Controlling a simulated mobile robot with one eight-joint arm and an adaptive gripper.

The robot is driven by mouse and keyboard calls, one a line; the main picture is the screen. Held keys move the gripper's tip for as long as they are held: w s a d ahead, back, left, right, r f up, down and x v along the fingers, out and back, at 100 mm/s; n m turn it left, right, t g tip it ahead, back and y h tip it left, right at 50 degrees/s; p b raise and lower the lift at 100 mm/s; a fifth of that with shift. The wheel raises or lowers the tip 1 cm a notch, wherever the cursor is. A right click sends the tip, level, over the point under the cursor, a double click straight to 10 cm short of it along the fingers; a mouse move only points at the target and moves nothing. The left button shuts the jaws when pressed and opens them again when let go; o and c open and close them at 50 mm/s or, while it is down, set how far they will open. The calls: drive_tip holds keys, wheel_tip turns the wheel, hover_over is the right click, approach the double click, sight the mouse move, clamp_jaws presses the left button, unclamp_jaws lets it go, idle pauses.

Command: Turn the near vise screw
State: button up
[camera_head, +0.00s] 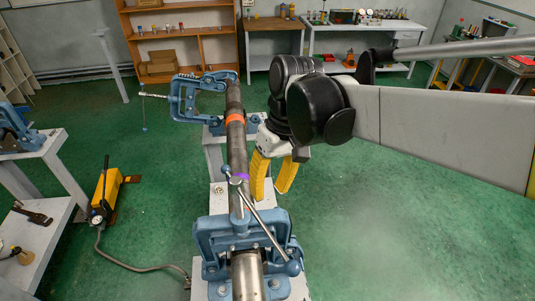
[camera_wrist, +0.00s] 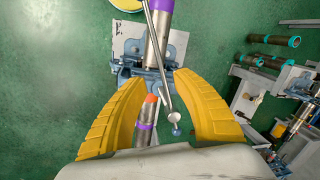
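The near vise (camera_head: 212,238) is blue and stands at the bottom centre of the head view, clamped around a grey pipe (camera_head: 238,150) with orange and purple bands. Its screw handle, a thin metal bar (camera_head: 262,226), slants from a ball end above the pipe down to the right. My gripper (camera_head: 270,195) has yellow fingers pointing down, just right of the pipe and beyond the handle. In the wrist view my gripper (camera_wrist: 158,78) is open and empty. The handle bar (camera_wrist: 160,60) appears between the fingers there; I see no contact. The screw itself is mostly hidden.
A second blue vise (camera_head: 185,103) holds the pipe's far end. A yellow hand pump (camera_head: 107,190) with a hose lies on the green floor at left. Another vise bench stands at the left edge. The floor to the right is clear.

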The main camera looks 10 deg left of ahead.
sight(262, 221)
drive_tip(key=shift+n, duration=0.3)
drive_tip(key=f, duration=0.3)
drive_tip(key=a+f, duration=0.1)
drive_tip(key=f, duration=0.3)
drive_tip(key=s+f, duration=0.1)
drive_tip(key=f, duration=0.2)
drive_tip(key=shift+a+f, duration=0.3)
drive_tip(key=shift+a, duration=0.1)
drive_tip(key=shift+c, duration=0.6)
clamp_jaws()
